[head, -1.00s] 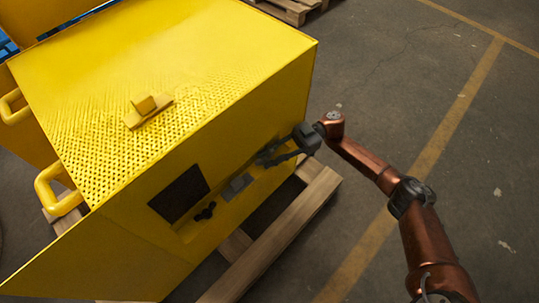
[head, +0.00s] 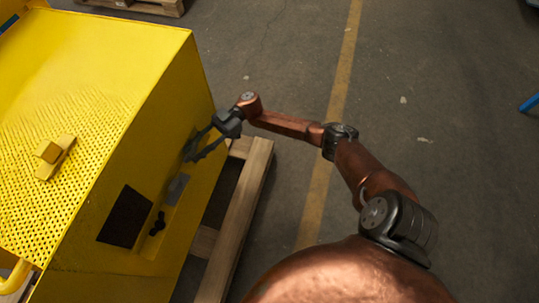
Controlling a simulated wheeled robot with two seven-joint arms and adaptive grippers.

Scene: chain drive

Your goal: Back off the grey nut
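A yellow machine housing (head: 150,110) fills the left of the head view. My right gripper (head: 191,155) reaches in from the right to its side face, above a small grey plate (head: 178,188). Its two dark fingers stand apart and point at the face, with the tips at or very close to it. I cannot make out the grey nut; the fingers and the small scale hide what is between the tips. So I cannot tell whether the gripper holds anything. My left gripper is out of view.
A black knob (head: 157,224) and a dark square opening (head: 125,217) are on the same face, below the gripper. The housing stands on a wooden pallet (head: 243,205). Open concrete floor with a yellow line (head: 341,85) lies to the right.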

